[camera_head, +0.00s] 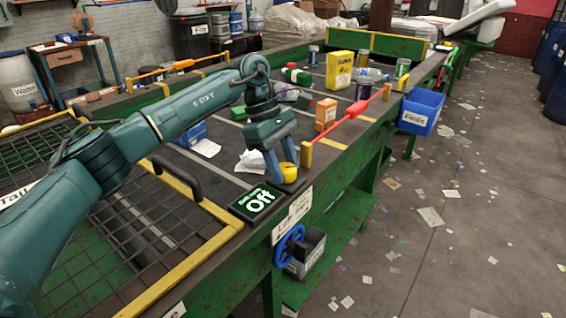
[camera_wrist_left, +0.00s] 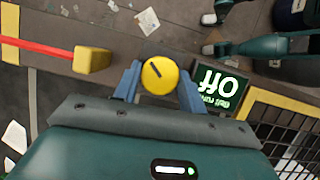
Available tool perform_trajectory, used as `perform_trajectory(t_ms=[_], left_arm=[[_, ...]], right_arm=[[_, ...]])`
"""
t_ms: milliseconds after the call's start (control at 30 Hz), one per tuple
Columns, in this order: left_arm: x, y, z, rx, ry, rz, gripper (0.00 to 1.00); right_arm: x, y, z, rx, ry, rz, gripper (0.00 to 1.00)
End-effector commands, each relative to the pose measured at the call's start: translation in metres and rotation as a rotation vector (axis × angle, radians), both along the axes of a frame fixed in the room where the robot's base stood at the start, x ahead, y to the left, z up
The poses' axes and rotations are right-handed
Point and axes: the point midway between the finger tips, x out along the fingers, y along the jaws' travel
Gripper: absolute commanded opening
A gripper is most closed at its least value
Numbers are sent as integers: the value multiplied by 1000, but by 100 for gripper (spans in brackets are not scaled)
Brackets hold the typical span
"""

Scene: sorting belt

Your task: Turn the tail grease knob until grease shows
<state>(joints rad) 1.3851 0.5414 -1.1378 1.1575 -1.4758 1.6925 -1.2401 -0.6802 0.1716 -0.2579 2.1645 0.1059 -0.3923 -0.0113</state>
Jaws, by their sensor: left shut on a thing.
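The yellow round knob (camera_head: 288,172) stands on the belt's near edge rail, beside the green "Off" sign (camera_head: 257,203). In the left wrist view the knob (camera_wrist_left: 160,75) shows a dark line on its top. My left gripper (camera_head: 280,168) comes down over the knob, with its blue fingers on either side. It is shut on the knob, as the left wrist view (camera_wrist_left: 160,82) also shows. No grease can be made out around the knob. My right gripper is not in view.
A blue handwheel (camera_head: 289,246) and a grey bin (camera_head: 310,252) are below the rail. A red bar (camera_head: 350,118) runs along the rail. A blue "Finds" bin (camera_head: 421,110) hangs at the right. Boxes and cans, including a yellow box (camera_head: 339,70), are on the belt.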

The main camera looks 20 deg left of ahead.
Motion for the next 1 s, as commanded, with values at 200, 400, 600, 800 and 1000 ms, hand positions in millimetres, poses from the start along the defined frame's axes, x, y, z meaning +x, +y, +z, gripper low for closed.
perform_trajectory(t_ms=[200, 400, 600, 800, 1000], left_arm=[[1, -1, 1, 0, -1, -99, 18], [1, 0, 0, 1, -1, -143, 18], [1, 0, 0, 0, -2, -152, 18], [1, 0, 0, 2, -2, -151, 18], [1, 0, 0, 2, -2, -151, 53]], right_arm=[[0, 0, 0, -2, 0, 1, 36], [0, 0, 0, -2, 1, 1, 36], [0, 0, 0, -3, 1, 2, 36], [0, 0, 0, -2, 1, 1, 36], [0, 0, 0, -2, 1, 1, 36]])
